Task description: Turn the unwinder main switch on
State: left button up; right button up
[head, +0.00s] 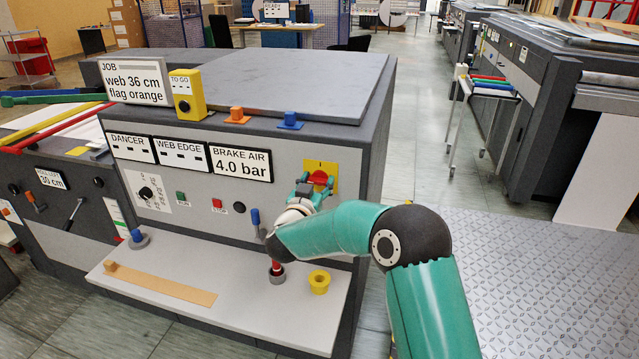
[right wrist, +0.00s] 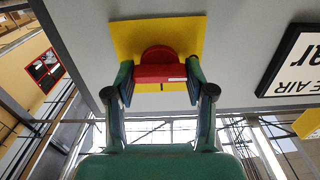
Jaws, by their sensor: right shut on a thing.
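The unwinder main switch has a red knob (head: 320,178) on a yellow plate (head: 328,166), at the right end of the grey cabinet front. My right gripper (head: 315,186) is at the switch, with its fingers on the knob. In the right wrist view, the red knob (right wrist: 160,66) sits between the two fingertips of the gripper (right wrist: 158,82), in front of the yellow plate (right wrist: 140,32). The fingers are shut on the knob. The wrist hides the area below the switch in the head view. My left gripper is not in view.
A "BRAKE AIR 4.0 bar" display (head: 241,163) is left of the switch. A blue lever (head: 256,218) and a red stop button (head: 216,204) are lower left. A shelf (head: 235,312) juts out below, with a yellow cup (head: 319,281). Diamond-plate floor (head: 545,275) is clear at right.

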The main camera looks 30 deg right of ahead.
jog(key=shift+a+f+m+b, duration=0.1)
jog(key=shift+f+m+b, duration=0.2)
jog(key=shift+b, duration=0.3)
jog(key=m+b, duration=0.8)
jog(key=b, duration=0.1)
jog(key=m+b, duration=0.4)
jog(key=b, duration=0.1)
jog(key=shift+s+f, duration=0.1)
jog(key=shift+f, duration=0.3)
jog(key=m+b, duration=0.3)
jog(key=shift+m, duration=0.4)
jog(key=shift+m+b, duration=0.5)
jog(key=shift+b, duration=0.05)
jog(key=shift+r, duration=0.1)
jog(key=o, duration=1)
jog(key=shift+s+r, duration=0.1)
jog(key=shift+o, duration=0.8)
jog(key=shift+r, duration=0.15)
